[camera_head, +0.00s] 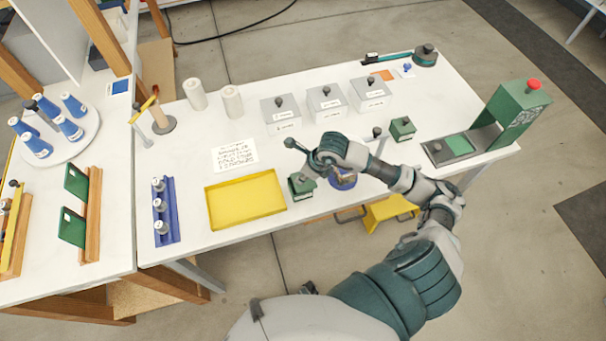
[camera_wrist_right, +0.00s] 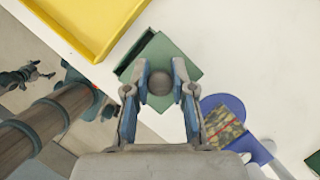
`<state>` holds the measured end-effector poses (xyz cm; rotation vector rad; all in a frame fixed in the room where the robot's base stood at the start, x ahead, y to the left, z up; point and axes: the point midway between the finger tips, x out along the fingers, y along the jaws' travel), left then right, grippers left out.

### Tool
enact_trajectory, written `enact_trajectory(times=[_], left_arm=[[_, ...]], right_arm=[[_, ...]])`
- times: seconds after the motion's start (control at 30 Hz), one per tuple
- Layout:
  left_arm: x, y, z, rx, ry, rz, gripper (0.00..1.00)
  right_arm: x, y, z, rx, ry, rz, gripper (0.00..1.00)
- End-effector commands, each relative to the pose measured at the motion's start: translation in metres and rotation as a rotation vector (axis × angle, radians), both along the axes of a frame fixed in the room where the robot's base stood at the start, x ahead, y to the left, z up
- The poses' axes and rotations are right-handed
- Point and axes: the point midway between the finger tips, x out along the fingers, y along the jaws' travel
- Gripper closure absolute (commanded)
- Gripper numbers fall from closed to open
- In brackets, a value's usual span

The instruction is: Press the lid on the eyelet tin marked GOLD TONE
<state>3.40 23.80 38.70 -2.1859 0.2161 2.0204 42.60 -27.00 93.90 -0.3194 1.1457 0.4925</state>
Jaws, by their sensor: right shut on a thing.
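A green square lid or block with a dark round knob (camera_wrist_right: 159,82) sits between the fingers of my right gripper (camera_wrist_right: 160,90) in the wrist view. The fingers are shut on the knob. In the head view this green piece (camera_head: 301,187) is at the table's front edge, right of the yellow tray, and my right gripper (camera_head: 313,168) partly covers its surroundings. A dark edge shows beside the green top at its upper left. Three grey tins (camera_head: 281,115) with knobs and white labels stand in a row behind; their lettering is too small to read. My left gripper is out of view.
A yellow tray (camera_head: 212,207) lies left of the green piece. A blue round dish (camera_wrist_right: 234,104) with a patterned item is close on its right. Another green knobbed block (camera_head: 403,130) and the green press (camera_head: 515,110) with a red button stand right. White table shows between them.

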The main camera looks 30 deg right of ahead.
Motion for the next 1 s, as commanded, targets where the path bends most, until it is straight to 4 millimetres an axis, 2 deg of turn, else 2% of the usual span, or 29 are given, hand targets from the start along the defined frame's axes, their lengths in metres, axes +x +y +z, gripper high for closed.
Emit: enact_trajectory(times=[1.0], left_arm=[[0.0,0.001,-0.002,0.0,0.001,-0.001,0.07]], right_arm=[[0.001,0.013,0.0,0.0,-0.001,0.001,0.98]])
